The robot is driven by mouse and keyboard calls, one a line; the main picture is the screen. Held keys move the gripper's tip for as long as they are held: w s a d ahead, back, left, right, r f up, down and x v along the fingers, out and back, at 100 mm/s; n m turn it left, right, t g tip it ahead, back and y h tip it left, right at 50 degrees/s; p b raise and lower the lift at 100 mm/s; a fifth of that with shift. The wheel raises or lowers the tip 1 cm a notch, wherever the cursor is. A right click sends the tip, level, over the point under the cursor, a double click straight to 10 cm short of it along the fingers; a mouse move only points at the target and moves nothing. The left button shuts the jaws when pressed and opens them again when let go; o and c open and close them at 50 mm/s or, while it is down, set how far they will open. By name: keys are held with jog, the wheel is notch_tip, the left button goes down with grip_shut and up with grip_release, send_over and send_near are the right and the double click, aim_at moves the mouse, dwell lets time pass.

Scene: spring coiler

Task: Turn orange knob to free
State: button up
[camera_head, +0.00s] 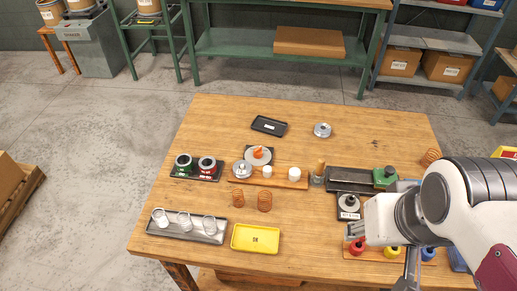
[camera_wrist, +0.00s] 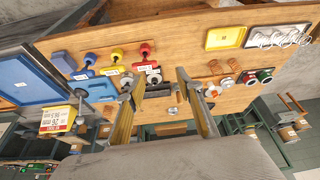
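The orange knob (camera_head: 258,153) sits on a pale round disc (camera_head: 257,158) near the middle of the wooden table in the head view. It points roughly upward in the picture.
Beside the knob are a silver disc (camera_head: 242,169) and a wooden strip with white cylinders (camera_head: 294,174). Copper springs (camera_head: 264,200), a yellow tray (camera_head: 255,238) and a metal tray (camera_head: 187,226) lie nearer. Red (camera_head: 357,246) and yellow (camera_head: 391,251) knobs stand by my arm.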

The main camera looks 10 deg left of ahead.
aim_at(258, 150)
jog(key=w+a+f+n, duration=0.1)
jog(key=w+a+f, duration=0.3)
jog(key=w+a, duration=0.2)
jog(key=w+a+f+n+g, duration=0.1)
jog(key=w+a+f, duration=0.3)
jog(key=w, duration=0.5)
jog(key=w+a+f+n, duration=0.2)
jog(key=w+a+f, duration=0.2)
jog(key=w+a, duration=0.4)
jog(key=shift+w+a+f+n+g+y, duration=0.15)
jog(key=shift+a+f+n+g+y, duration=0.15)
jog(key=shift+a+g, duration=0.1)
jog(key=w, duration=0.1)
jog(key=w+a, duration=0.2)
jog(key=shift+f, duration=0.25)
jog(key=shift+n+t+y, duration=0.4)
jog(key=shift+t, duration=0.5)
jog(key=w, duration=0.1)
jog(key=w+a+r, duration=0.1)
jog(key=w+r, duration=0.1)
jog(key=w, duration=0.1)
jog(key=shift+a+r, duration=0.2)
jog(key=shift+a, duration=0.1)
jog(key=shift+f, duration=0.1)
jog(key=shift+x, duration=3.85)
grip_shut()
